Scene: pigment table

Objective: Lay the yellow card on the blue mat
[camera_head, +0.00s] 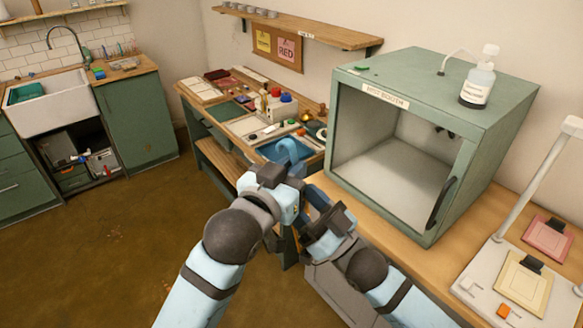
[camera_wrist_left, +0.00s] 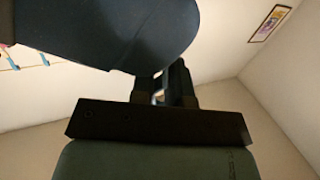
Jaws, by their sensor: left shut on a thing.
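A yellow card (camera_head: 263,41) hangs on the wall board beside a pink card marked RED. A pale yellow square (camera_head: 522,286) with a black clip lies at the lower right; I cannot tell which is the task's card. A blue flat area (camera_head: 270,152) on the back table may be the blue mat, partly hidden. My left gripper (camera_head: 284,172) is shut on a rounded blue thing (camera_head: 291,151), raised in front of that area. This thing looks dark in the left wrist view (camera_wrist_left: 130,30), above the fingers (camera_wrist_left: 165,85). My right gripper's fingers are not clear.
A green open-fronted cabinet (camera_head: 480,130) with a white bottle (camera_head: 478,80) stands on the right bench. The back table (camera_head: 240,110) is crowded with jars, trays and papers. A sink (camera_head: 50,100) is at the left. The brown floor at left is clear.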

